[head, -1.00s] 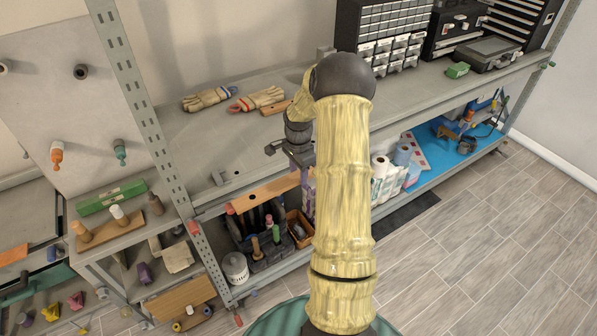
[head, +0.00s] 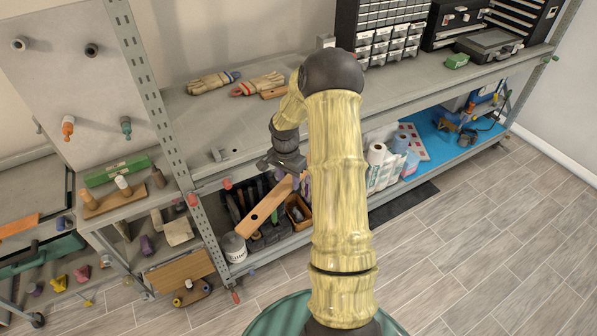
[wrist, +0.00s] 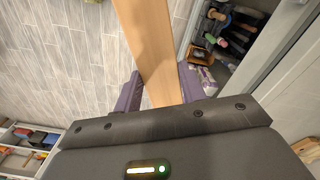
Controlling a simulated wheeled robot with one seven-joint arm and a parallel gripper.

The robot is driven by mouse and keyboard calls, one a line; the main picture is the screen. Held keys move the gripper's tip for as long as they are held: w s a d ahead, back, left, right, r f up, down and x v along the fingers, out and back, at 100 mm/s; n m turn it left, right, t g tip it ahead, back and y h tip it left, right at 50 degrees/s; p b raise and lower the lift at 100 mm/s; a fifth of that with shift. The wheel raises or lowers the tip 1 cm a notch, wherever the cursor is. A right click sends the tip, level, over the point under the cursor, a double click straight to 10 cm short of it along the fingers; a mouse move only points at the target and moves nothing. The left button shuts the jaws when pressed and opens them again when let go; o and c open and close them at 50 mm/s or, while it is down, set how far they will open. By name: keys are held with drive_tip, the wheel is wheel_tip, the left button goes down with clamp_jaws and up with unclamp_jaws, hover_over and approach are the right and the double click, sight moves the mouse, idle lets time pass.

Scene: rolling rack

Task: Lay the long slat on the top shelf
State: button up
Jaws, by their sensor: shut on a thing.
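In the head view my gripper hangs at the bench front, with the slat slanting down to the left, in front of the lower shelf. The grey upper shelf (head: 200,125) of the long bench lies behind and above the slat. My arm hides part of that shelf and the slat's upper end.
Work gloves (head: 258,84) and a drawer cabinet (head: 385,40) stand toward the back of the upper shelf; its front left is mostly clear. A perforated upright (head: 150,85) stands at its left. A white canister (head: 233,247) and tools sit low, close to the slat.

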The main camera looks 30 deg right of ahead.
sight(253, 212)
drive_tip(key=a+f+n, duration=0.1)
drive_tip(key=a+n, duration=0.2)
drive_tip(key=a, duration=0.1)
drive_tip(key=s+a+f+n, duration=0.1)
drive_tip(key=a+f+n, duration=0.1)
drive_tip(key=a, duration=0.3)
drive_tip(key=a+f+n, duration=0.2)
drive_tip(key=a+n, duration=0.2)
drive_tip(key=shift+s+a+n+b, duration=0.3)
drive_tip(key=shift+s+a, duration=0.05)
drive_tip(key=shift+s, duration=0.05)
drive_tip(key=s+a+f+n+b, duration=0.2)
drive_tip(key=a+f+n+b, duration=0.1)
drive_tip(key=a+f+n, duration=0.1)
drive_tip(key=shift+a+f, duration=0.15)
drive_tip(key=shift+a, duration=0.4)
